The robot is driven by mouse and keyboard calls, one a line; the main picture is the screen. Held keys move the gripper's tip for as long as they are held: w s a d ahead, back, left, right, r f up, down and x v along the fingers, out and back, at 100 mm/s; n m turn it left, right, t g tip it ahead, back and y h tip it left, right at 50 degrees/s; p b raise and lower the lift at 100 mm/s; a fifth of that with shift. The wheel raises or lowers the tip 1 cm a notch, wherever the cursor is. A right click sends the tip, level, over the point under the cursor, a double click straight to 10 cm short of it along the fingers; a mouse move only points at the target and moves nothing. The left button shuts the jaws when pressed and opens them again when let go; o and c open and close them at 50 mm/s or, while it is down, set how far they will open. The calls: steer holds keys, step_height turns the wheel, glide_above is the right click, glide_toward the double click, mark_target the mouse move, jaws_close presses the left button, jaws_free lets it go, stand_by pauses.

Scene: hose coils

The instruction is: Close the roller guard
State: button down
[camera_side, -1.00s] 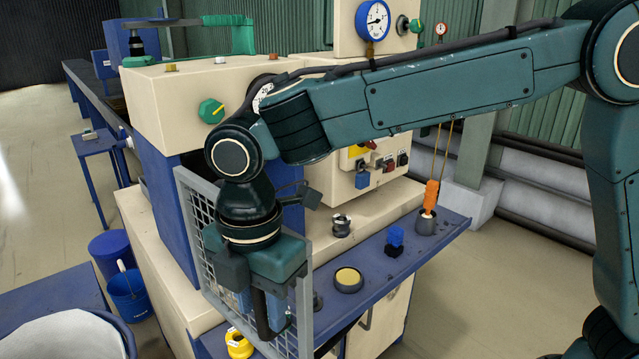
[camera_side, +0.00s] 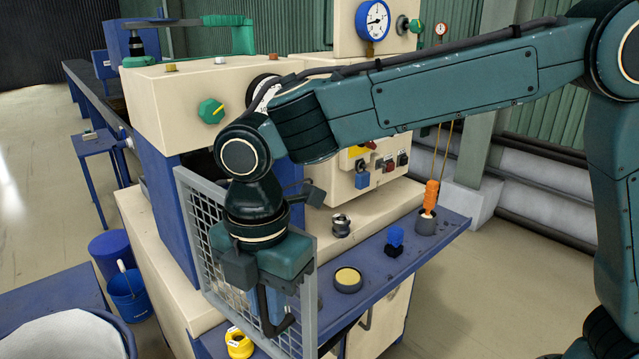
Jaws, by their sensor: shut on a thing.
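The roller guard (camera_side: 309,305) is a grey mesh panel in a metal frame. It stands out at an angle from the front of the cream and blue machine, in the side view. My gripper (camera_side: 270,290) is in front of the panel, pointing down, shut on the guard's dark bent handle (camera_side: 283,326). My gripper's body covers the middle of the mesh, and the fingertips' exact contact is hard to see. The rollers are not clearly visible behind the guard and my arm.
A blue shelf (camera_side: 375,289) runs to the right, holding a yellow-topped round button or tin (camera_side: 348,279), a blue item (camera_side: 395,240) and a grey cup with an orange-handled tool (camera_side: 431,196). Blue buckets (camera_side: 128,292) stand at left.

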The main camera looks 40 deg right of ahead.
steer(key=w+d+n, duration=0.3)
steer(key=d, duration=0.6)
steer(key=w+d+n, duration=0.3)
steer(key=d, duration=0.6)
steer(key=w+d+n, duration=0.4)
steer(key=w+d, duration=0.6)
steer(key=w, duration=0.5)
steer(key=shift+w, duration=0.3)
steer(key=c, duration=1.4)
jaws_free()
steer(key=shift+r, duration=0.2)
